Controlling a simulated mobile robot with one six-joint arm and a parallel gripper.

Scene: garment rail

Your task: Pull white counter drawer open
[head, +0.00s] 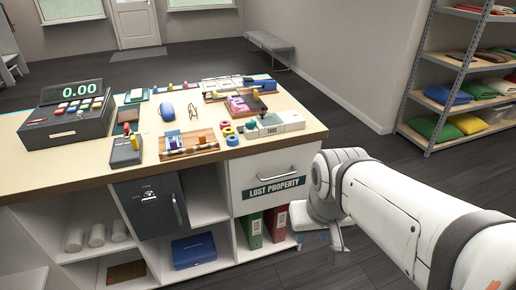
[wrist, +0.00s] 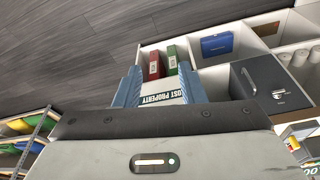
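The white counter drawer (head: 266,171) is in the right end of the counter in the head view, its front looking flush and shut. It has a metal bar handle (head: 279,174) above a dark "LOST PROPERTY" label (head: 274,188). In the wrist view, part of the label (wrist: 162,97) shows between the blue fingers of my gripper (wrist: 161,82). The fingers are apart, with nothing visible held between them. The handle is not visible in the wrist view. In the head view my arm is right of the drawer; the fingertips are hard to make out.
Below the drawer stand a green binder (head: 249,229) and a red binder (head: 276,222). A dark safe (head: 150,206) and a blue box (head: 194,250) are to the left. Small items crowd the counter top (head: 205,167). A shelf rack (head: 437,95) stands at the right.

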